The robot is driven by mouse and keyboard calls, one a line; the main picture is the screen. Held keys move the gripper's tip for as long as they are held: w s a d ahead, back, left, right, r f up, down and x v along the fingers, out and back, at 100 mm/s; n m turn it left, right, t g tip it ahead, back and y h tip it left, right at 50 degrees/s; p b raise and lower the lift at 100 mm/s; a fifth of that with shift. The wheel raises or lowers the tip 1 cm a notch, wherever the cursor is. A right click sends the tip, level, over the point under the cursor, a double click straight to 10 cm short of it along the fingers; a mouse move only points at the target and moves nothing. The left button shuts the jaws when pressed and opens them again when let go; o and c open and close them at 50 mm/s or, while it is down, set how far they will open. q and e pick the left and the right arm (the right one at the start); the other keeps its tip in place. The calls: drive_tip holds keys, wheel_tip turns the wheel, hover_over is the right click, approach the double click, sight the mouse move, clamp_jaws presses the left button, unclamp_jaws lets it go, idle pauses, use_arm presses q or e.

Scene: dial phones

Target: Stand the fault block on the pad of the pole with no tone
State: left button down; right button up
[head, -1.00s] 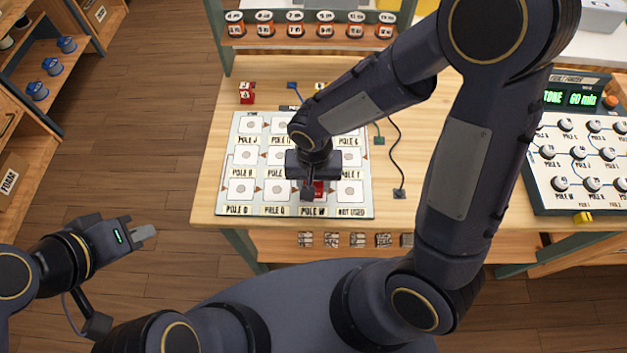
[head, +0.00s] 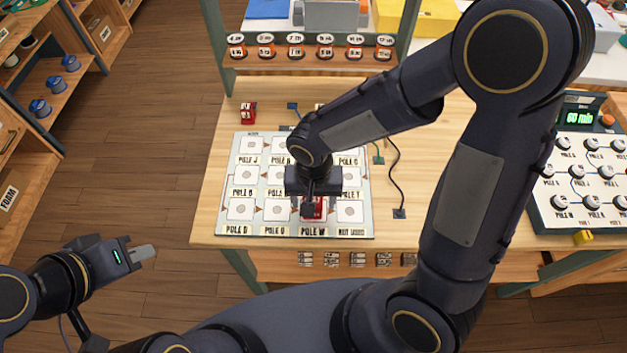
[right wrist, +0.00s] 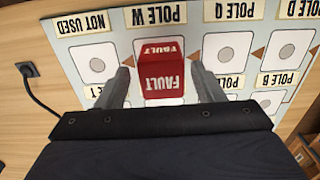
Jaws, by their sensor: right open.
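The red fault block (head: 313,208) is on the POLE W square of the pad board (head: 222,222), in the row nearest me. The right wrist view shows the block (right wrist: 161,74) upright, white FAULT lettering on two faces. My right gripper (head: 312,205) is open over it, pointing down. Its fingers (right wrist: 160,88) are on either side of the block with gaps showing. The block hides the pad's middle. My left gripper (head: 143,252) is off the table at the lower left, apparently empty; its finger gap cannot be made out.
A dial console (head: 580,185) with a green display reading "60 min" stands at the right. A black cable (head: 400,185) lies right of the board. A shelf of labelled spools (head: 296,46) is at the back.

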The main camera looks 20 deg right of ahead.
sight(314, 200)
wheel_tip(314, 200, up, 10)
drive_tip(key=s+d+r+n+t+y, duration=0.1)
drive_tip(key=s+d+r+t+y, duration=0.2)
drive_tip(key=s+d, duration=0.7)
drive_tip(key=shift+s+d+r+n+t+y+p, duration=0.25)
drive_tip(key=shift+d+r+n+t+y+p, duration=0.15)
drive_tip(key=shift+r+t, duration=1.05)
drive_tip(key=shift+r, duration=0.1)
